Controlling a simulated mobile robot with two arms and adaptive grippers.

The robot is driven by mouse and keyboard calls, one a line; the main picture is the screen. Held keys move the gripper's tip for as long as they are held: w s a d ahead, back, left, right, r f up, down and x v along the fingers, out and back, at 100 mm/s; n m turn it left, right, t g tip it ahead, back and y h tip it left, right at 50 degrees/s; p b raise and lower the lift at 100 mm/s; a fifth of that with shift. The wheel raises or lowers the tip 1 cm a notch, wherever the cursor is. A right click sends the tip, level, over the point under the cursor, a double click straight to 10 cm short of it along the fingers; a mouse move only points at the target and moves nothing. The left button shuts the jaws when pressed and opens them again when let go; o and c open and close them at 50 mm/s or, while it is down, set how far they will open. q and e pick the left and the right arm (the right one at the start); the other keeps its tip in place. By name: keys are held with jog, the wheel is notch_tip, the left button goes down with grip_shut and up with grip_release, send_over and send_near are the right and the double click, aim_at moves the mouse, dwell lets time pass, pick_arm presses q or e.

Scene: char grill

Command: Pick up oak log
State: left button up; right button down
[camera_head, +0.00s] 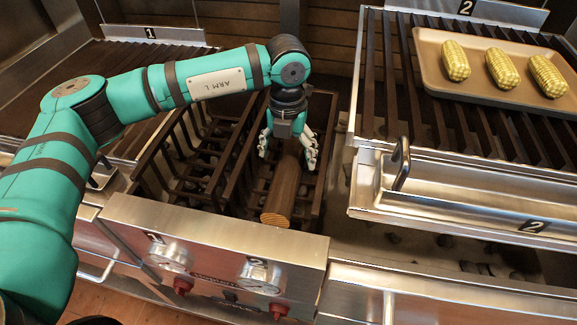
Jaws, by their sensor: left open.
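The oak log (283,192) is a brown wooden cylinder with a paler cut end facing me. It lies in the dark slatted rack between the two grills, pointing away from me. My left gripper (287,155) points down over the far part of the log. Its fingers are open, one on each side of the log. I cannot tell whether they touch it. The far end of the log is hidden by the gripper. My right gripper is not in view.
A tan tray (428,62) with several corn cobs (502,68) rests on the grill marked 2 at right. A metal handle (401,163) stands up at that grill's front. The grill marked 1 (130,62) is at left. A steel panel with red knobs (215,245) stands in front of the rack.

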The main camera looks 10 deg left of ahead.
aim_at(289, 161)
pick_arm(q)
notch_tip(289, 161, down, 5)
jog(key=shift+s+d+r+p, duration=0.1)
jog(key=shift+d+r+p, duration=0.05)
jog(key=shift+p, duration=0.8)
jog(key=shift+f, duration=0.45)
jog(key=shift+c, duration=0.3)
jog(key=shift+r, duration=0.15)
jog(key=c, duration=1.7)
